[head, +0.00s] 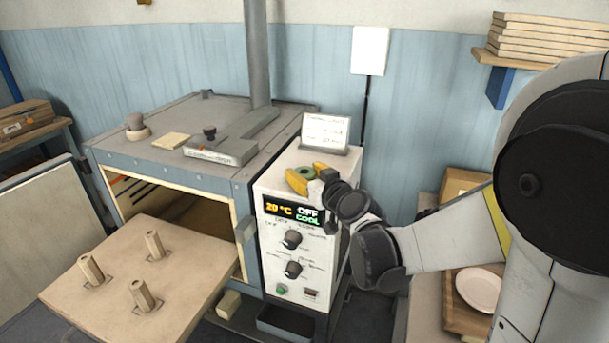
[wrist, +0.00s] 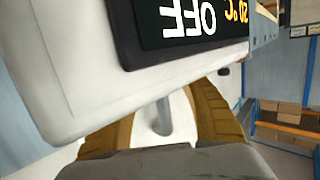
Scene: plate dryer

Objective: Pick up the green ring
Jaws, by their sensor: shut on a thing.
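The green ring (head: 305,171) is at the top of the white control box in the head view, between the yellow fingers of my gripper (head: 309,175). My gripper is shut on the ring, near the front top edge of the box and above its display. The fingers partly cover the ring. In the wrist view my gripper (wrist: 164,103) shows its two yellow-brown fingers, with a grey post-like shape (wrist: 163,118) between them. The ring is not clearly seen there. I cannot tell whether the ring touches the box.
The control box (head: 292,215) has a display, knobs and a sign (head: 326,133) on top. Left of it is a grey oven (head: 165,158) with an open front. A wooden board (head: 190,265) with three pegs projects before it. A white plate (head: 479,290) lies at the right.

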